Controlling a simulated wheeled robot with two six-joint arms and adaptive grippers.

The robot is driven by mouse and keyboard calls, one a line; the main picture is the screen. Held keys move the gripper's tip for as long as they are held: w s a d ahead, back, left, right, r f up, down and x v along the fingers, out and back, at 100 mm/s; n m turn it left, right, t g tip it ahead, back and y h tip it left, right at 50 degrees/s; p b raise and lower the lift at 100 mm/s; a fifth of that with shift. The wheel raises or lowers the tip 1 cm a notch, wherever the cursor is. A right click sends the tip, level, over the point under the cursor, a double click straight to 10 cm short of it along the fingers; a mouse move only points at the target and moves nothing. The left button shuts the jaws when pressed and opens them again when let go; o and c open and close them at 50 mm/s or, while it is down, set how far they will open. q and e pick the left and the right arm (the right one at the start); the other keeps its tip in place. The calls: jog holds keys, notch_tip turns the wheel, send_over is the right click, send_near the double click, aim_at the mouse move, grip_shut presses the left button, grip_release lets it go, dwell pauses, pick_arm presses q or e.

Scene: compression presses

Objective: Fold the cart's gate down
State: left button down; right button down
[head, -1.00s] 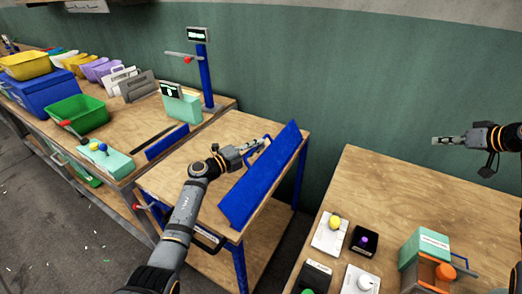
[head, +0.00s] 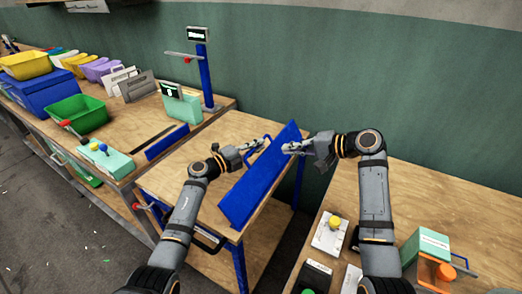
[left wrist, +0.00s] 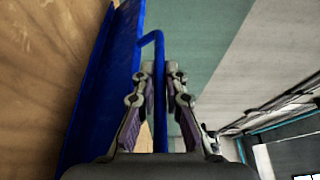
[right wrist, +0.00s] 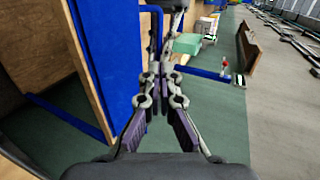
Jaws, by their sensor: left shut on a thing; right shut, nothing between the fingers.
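The cart (head: 205,140) has a wooden top and blue legs. Its gate (head: 250,190), a long blue panel, stands raised along the cart's right edge. A blue bar handle (head: 264,140) sticks out near its far end. My left gripper (head: 254,146) is shut on this handle. In the left wrist view the handle (left wrist: 159,75) runs between the fingers, beside the gate (left wrist: 113,80). My right gripper (head: 289,148) is shut and empty at the gate's right side, near its far end. In the right wrist view the gate (right wrist: 105,60) is left of the fingers; contact is unclear.
A workbench with a green bin (head: 78,113), a blue bin (head: 40,90) and a scale post (head: 206,75) stands left of the cart. Another wooden table (head: 430,190) with buttons and a green-and-orange device (head: 425,245) is at right, across a narrow gap.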

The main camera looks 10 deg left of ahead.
aim_at(253, 150)
pick_arm(q)
jog(key=shift+f, duration=0.1)
pick_arm(e)
jog(key=x, duration=1.1)
jog(key=shift+w+a+f, duration=0.1)
jog(key=shift+w+a, duration=0.05)
jog(key=shift+a, duration=0.05)
